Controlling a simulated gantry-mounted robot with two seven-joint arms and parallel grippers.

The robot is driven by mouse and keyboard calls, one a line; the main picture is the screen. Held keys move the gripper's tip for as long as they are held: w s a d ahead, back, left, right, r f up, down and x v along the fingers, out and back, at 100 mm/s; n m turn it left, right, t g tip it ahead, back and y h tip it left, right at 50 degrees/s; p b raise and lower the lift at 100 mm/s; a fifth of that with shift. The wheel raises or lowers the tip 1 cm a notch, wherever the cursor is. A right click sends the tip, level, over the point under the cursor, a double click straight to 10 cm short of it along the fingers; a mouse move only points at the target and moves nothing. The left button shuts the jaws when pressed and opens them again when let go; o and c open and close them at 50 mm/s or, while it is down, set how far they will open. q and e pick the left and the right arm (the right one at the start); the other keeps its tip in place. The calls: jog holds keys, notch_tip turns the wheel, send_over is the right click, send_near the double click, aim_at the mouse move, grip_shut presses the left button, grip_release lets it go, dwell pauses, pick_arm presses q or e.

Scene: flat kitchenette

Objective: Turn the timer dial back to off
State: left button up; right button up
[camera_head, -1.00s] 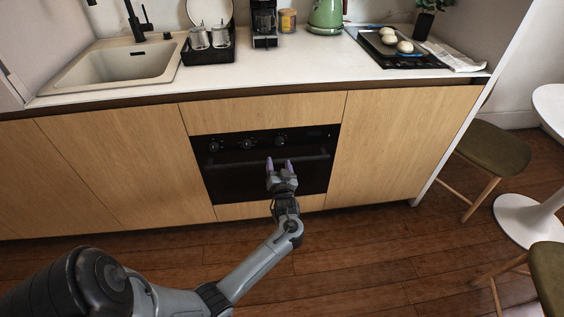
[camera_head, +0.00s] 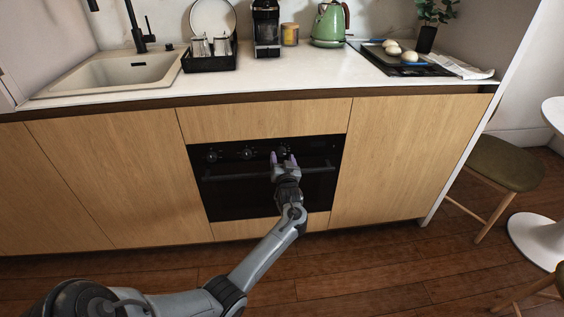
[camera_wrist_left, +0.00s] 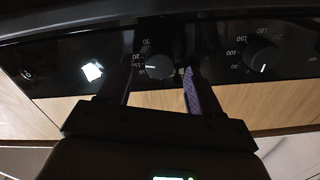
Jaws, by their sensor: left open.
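The timer dial (camera_wrist_left: 163,68) is a round black knob on the oven's black control panel, the rightmost of its knobs in the head view (camera_head: 282,151). In the wrist view it has minute numbers beside it and its white pointer line points left. My left gripper (camera_head: 283,158) is in front of this dial with purple-padded fingers open. In the wrist view (camera_wrist_left: 158,78) one finger is on each side of the dial, with gaps showing; I cannot tell how deep the fingertips reach. My right gripper is not in view.
A temperature knob (camera_wrist_left: 262,57) sits beside the timer dial, and another knob (camera_head: 212,156) is at the panel's left. The oven handle bar (camera_head: 228,177) runs just below. The counter (camera_head: 310,70) above holds a kettle (camera_head: 329,26), coffee maker and tray. The floor in front is clear.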

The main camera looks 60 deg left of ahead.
pick_arm(q)
jog(key=shift+b+x, duration=0.3)
jog(key=shift+x, duration=0.65)
jog(key=shift+c, duration=0.5)
jog(key=c, duration=0.9)
